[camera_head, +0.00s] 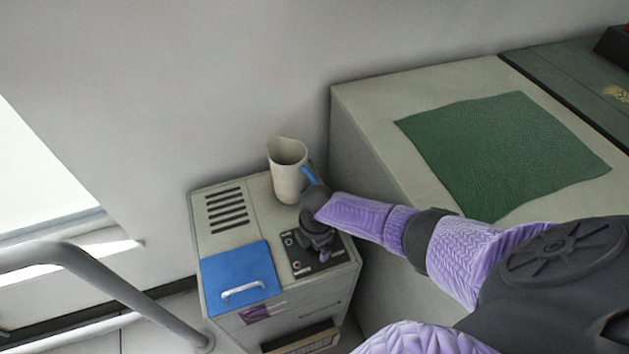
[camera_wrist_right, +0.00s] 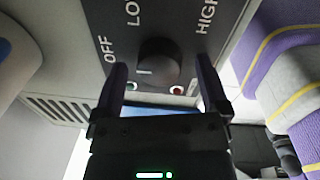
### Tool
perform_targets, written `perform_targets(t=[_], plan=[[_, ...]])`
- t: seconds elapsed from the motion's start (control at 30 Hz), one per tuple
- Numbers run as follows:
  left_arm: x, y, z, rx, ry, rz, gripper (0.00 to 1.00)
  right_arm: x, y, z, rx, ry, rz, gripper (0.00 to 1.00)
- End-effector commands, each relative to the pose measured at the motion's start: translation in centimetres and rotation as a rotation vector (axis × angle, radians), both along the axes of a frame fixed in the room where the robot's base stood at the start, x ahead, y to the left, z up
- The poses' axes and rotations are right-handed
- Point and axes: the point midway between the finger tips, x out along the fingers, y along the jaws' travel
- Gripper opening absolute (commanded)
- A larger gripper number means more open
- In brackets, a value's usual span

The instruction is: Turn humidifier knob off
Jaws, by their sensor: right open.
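The humidifier (camera_head: 235,230) is a pale cabinet against the wall in the head view. Its black control panel (camera_head: 334,262) is partly hidden by my right gripper (camera_head: 318,246). In the right wrist view, the dark round knob (camera_wrist_right: 160,58) sits on the panel near OFF, LO and HIGH lettering. A pale mark shows at the knob's left side; I cannot tell whether it is the pointer. My right gripper (camera_wrist_right: 161,66) is open, one fingertip on each side of the knob in the picture. Contact is unclear. My left gripper is not in view.
A white pitcher (camera_head: 287,172) with a blue handle stands on the cabinet behind my right gripper. A blue lid (camera_head: 238,272) with a white handle lies at its front left. A metal rail (camera_head: 120,287) is left. A larger cabinet with a green mat (camera_head: 503,152) stands right.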

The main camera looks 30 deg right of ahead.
Motion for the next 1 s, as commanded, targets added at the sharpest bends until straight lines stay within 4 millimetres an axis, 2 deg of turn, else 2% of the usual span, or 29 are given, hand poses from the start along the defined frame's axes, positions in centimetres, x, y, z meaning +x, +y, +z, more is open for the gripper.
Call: perform_targets(t=[0.2,0.3,0.4,0.9,0.97,1.0], plan=[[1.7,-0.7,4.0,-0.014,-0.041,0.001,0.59,-0.2,-0.1,5.9,0.000,-0.006,0.001,0.95],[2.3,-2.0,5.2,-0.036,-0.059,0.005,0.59,-0.4,0.0,8.1,0.000,-0.005,0.000,0.95],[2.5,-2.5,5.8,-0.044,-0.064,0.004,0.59,-0.5,0.0,9.4,0.001,-0.004,0.001,0.95],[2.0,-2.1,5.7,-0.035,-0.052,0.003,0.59,-0.6,0.1,9.6,0.001,-0.001,0.000,0.95],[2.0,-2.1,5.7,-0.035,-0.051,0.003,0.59,-1.0,0.7,9.5,0.011,0.001,-0.004,0.95],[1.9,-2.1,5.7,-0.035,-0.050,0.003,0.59,-1.6,1.8,9.3,0.027,0.001,-0.017,0.95]])
